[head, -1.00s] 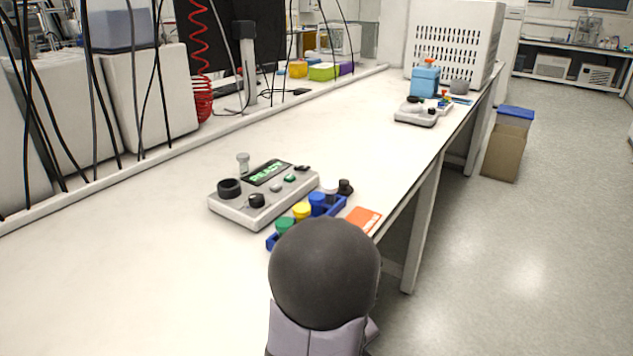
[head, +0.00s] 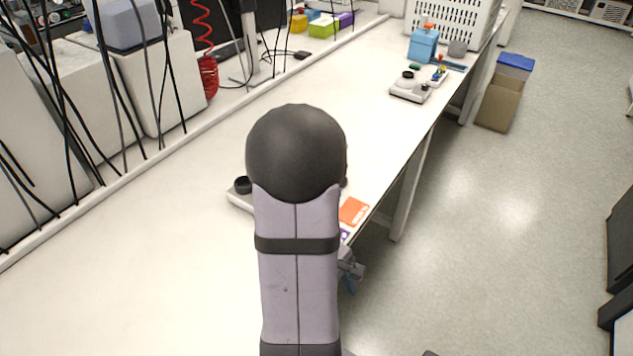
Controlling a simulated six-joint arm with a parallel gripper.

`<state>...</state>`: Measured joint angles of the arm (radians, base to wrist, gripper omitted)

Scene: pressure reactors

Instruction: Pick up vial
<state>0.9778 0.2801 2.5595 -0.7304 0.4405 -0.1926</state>
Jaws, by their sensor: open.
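My dark, rounded arm joint and pale forearm cover the middle of the head view. They hide the rack of colour-capped vials and most of the grey reactor (head: 239,198). Only the reactor's left edge with a black round part shows. I see no vial in this view. My gripper (head: 352,270) shows only in part, as grey metal with a bluish piece, to the right of the forearm by the table's front edge. It is open, and nothing is seen between its jaws. Its distance to the vials cannot be told.
An orange card (head: 352,211) lies by the table (head: 150,270) edge. A second reactor (head: 409,87), a blue container (head: 423,45) and a white slotted box stand farther back. Black cables hang at the left. The table's left front and middle are clear.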

